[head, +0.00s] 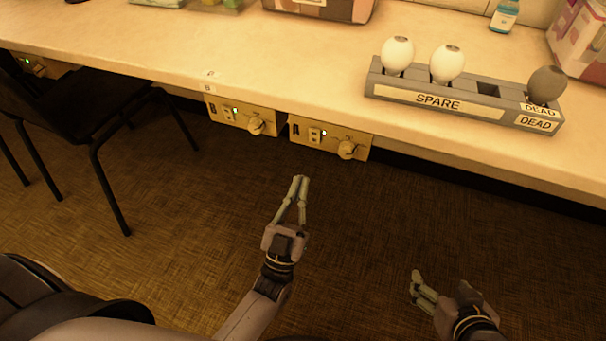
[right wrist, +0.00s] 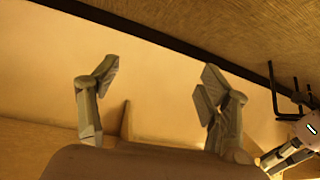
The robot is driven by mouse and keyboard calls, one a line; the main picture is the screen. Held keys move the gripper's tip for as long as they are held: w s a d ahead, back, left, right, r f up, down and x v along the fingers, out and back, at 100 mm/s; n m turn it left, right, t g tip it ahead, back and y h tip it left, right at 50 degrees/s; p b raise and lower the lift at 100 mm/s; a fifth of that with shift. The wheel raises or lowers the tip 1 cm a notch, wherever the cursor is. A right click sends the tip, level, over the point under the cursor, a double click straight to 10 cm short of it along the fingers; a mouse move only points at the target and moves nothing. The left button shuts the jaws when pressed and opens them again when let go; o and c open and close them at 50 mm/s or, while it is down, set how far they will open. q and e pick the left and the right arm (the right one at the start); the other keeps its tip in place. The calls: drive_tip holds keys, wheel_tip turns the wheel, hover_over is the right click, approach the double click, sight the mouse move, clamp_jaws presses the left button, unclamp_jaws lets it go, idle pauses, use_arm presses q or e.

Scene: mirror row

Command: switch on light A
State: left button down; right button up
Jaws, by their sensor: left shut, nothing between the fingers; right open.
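No lamp marked A is in view. My left gripper (head: 301,181) is shut and empty, pointing up the picture, below panel A and apart from it. My right gripper (head: 417,287) is lower right over the floor; the right wrist view shows its fingers (right wrist: 159,76) spread, with nothing between them.
A grey rack (head: 435,105) on the counter (head: 300,65) holds two white bulbs (head: 398,55) under SPARE and a dark bulb (head: 546,85) by DEAD. A black chair (head: 85,105) stands at left. The floor (head: 360,220) before panel A is clear.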

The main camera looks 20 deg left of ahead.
use_arm(q)
drive_tip(key=v, duration=0.6)
drive_tip(key=shift+w+f, duration=0.15)
drive_tip(key=shift+f, duration=0.25)
use_arm(e)
drive_tip(key=shift+w+a+r+t, duration=0.25)
drive_tip(key=shift+w+r+t, duration=0.2)
drive_tip(key=shift+w+r, duration=0.15)
drive_tip(key=shift+w+a+r+t, duration=0.2)
drive_tip(key=shift+w+r+t, duration=0.25)
drive_tip(key=shift+w, duration=0.1)
